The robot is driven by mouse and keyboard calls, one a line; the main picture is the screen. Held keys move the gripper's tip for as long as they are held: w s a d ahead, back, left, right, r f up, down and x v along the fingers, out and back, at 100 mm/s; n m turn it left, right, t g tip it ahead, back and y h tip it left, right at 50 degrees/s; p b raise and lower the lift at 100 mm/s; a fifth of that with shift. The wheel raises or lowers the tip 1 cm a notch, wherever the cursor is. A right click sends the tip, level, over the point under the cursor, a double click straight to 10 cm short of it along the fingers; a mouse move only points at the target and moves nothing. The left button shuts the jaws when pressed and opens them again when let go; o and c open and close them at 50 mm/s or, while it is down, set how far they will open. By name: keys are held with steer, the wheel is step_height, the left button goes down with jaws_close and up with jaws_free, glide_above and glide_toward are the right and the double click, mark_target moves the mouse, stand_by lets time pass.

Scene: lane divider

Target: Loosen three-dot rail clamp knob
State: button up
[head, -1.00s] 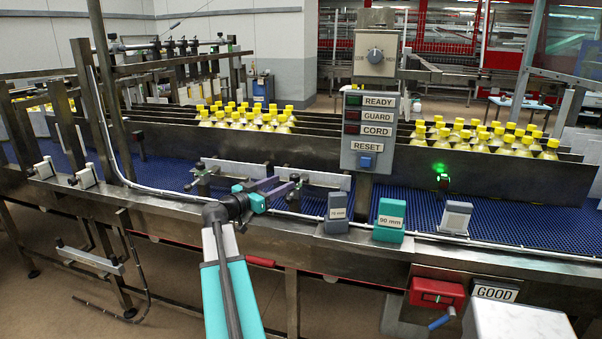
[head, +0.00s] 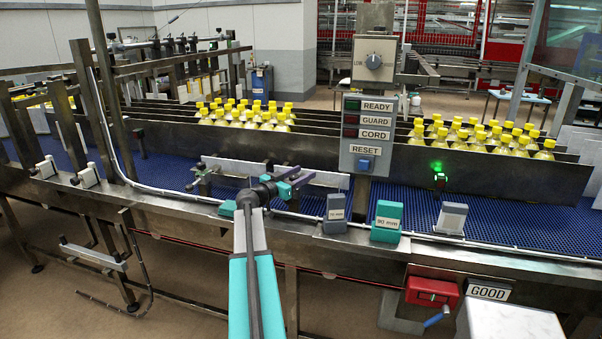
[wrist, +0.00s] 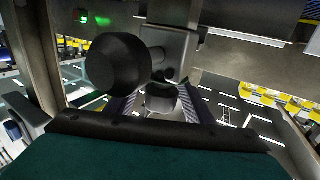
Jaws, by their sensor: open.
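My gripper (head: 298,182) is at the front conveyor rail, by the right end of a pale guide plate (head: 325,180). Its fingers are apart. A rail clamp (head: 202,180) stands at the plate's left end; the one at the right end is largely hidden behind my gripper. In the wrist view my two purple fingers (wrist: 156,108) reach forward on either side of a small grey knob-like part (wrist: 160,97); I cannot tell whether they touch it. A large black round knob (wrist: 115,75) is nearer, left of a grey clamp block (wrist: 182,50). No dot marks are readable.
A grey block (head: 336,212), a teal 90 mm block (head: 387,221) and another grey block (head: 452,218) stand along the front edge. A teal piece (head: 228,208) is left of my wrist. The control panel (head: 367,135) rises behind. Yellow-capped bottles (head: 245,113) fill the lanes.

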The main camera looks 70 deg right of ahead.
steer(key=shift+c, duration=0.2)
steer(key=c, duration=1)
steer(key=shift+f+n+t+b, duration=0.2)
steer(key=shift+n+t+b, duration=0.15)
steer(key=shift+b, duration=0.45)
steer(key=shift+w+f+n+t+h+b, duration=0.15)
steer(key=shift+n+t+h+b, duration=0.4)
steer(key=shift+b, duration=0.6)
